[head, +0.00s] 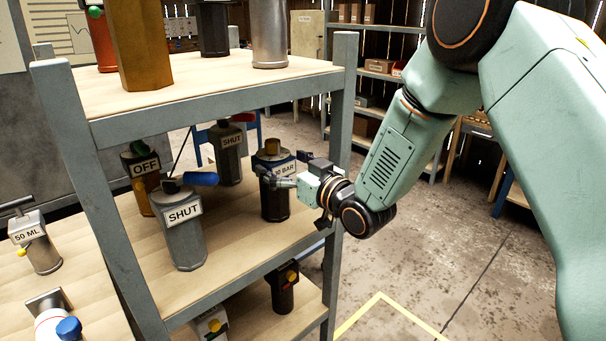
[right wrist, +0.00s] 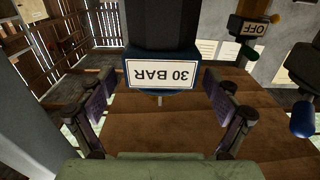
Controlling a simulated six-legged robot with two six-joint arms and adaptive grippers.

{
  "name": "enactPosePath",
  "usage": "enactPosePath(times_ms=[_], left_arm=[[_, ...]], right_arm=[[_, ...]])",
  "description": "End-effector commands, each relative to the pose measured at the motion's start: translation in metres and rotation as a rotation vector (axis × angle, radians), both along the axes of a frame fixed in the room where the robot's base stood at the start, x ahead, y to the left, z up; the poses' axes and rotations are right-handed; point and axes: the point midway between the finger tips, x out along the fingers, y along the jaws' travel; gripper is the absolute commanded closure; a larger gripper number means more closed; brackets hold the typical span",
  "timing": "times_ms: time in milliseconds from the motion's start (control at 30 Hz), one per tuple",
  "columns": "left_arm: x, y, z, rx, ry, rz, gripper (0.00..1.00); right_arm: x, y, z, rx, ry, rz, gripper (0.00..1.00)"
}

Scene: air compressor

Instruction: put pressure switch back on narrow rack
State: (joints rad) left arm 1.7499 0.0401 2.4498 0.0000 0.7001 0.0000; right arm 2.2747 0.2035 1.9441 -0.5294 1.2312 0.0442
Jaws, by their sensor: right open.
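The pressure switch, a dark canister with a blue collar and a "30 BAR" label (head: 275,204), stands upright on the middle shelf of the narrow rack (head: 230,262), near its right post. In the right wrist view, its label and collar (right wrist: 160,75) appear upside down between my fingers. My right gripper (head: 284,170) is open at the upper part of the switch, with one finger on each side. In the right wrist view, gaps show between the fingers and the collar. The gripper covers part of the label in the head view. My left gripper is out of view.
A "SHUT" canister with a blue handle (head: 184,238), another "SHUT" canister (head: 229,160) and an "OFF" canister (head: 142,180) share the shelf. The rack's right post (head: 340,130) stands close to my right wrist. Open floor (head: 440,260) lies to the right.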

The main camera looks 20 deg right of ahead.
Motion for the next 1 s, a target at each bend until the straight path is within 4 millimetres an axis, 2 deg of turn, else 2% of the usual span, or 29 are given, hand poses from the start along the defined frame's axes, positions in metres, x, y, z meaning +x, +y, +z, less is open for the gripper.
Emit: enactPosePath(times_ms=[167, 400, 700, 1000], left_arm=[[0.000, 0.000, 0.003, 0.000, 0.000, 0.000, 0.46], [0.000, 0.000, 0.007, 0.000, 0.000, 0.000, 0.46], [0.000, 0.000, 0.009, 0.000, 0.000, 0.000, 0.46], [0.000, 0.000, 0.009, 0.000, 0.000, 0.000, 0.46]], right_arm=[[-0.035, -0.013, 0.001, 0.008, 0.002, -0.003, 0.10], [-0.069, -0.026, 0.000, 0.006, 0.002, -0.003, 0.10], [-0.088, -0.031, 0.000, 0.002, 0.001, 0.000, 0.10], [-0.089, -0.031, 0.000, 0.000, 0.000, 0.001, 0.10]])
